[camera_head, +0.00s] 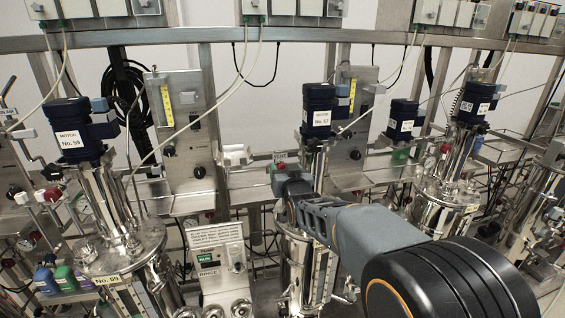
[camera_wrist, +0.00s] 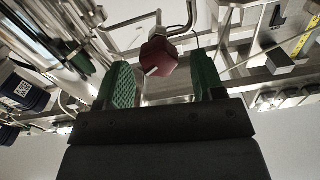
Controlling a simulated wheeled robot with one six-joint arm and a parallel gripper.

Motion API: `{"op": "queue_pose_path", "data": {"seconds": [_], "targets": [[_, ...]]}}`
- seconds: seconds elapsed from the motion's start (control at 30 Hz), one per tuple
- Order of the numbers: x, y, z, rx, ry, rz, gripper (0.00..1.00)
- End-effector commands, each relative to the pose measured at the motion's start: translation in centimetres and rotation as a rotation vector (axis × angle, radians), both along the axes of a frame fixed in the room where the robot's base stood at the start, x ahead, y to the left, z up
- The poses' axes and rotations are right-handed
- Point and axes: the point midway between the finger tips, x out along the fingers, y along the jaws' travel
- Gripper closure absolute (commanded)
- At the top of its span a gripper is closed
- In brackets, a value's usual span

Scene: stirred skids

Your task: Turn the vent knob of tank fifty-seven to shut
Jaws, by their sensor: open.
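A dark red faceted knob (camera_wrist: 158,58) with a white pointer mark shows in the wrist view, on a bent steel pipe. It lies between and just beyond my gripper's (camera_wrist: 158,84) two green fingertips, which are open and look clear of it. In the head view, my gripper (camera_head: 284,181) is beside tank fifty-seven's column, with a small red part (camera_head: 281,166) at its tip. The blue motor marked No. 57 (camera_head: 318,112) stands above the steel tank (camera_head: 298,250). My arm hides part of the tank. I cannot tell whether the knob is fully open or shut.
Tank fifty-nine, with its blue motor (camera_head: 75,130), stands at the left. Another steel tank (camera_head: 440,195) stands at the right. A sign stand (camera_head: 218,258) is left of the middle tank. Rails, pipes and hanging cables crowd the space around my gripper.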

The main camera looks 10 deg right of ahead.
Motion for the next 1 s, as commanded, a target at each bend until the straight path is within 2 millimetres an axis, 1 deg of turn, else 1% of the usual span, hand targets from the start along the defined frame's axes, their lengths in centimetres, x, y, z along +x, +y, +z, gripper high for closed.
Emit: {"op": "queue_pose_path", "data": {"seconds": [0.03, 0.1, 0.3, 0.43, 0.7, 0.77, 1.0], "targets": [[0.8, 0.0, 0.1, 0.0, 0.002, 0.0, 0.38], [1.7, 0.0, 0.1, 0.0, 0.002, -0.001, 0.38], [3.3, 0.0, 0.0, 0.0, 0.001, 0.0, 0.38], [3.7, 0.0, 0.0, 0.0, 0.002, -0.001, 0.38], [3.7, 0.0, 0.0, 0.0, 0.001, 0.0, 0.38], [3.7, 0.0, 0.0, 0.0, 0.001, 0.0, 0.42], [3.7, 0.0, 0.0, 0.0, 0.001, -0.001, 0.65]]}}
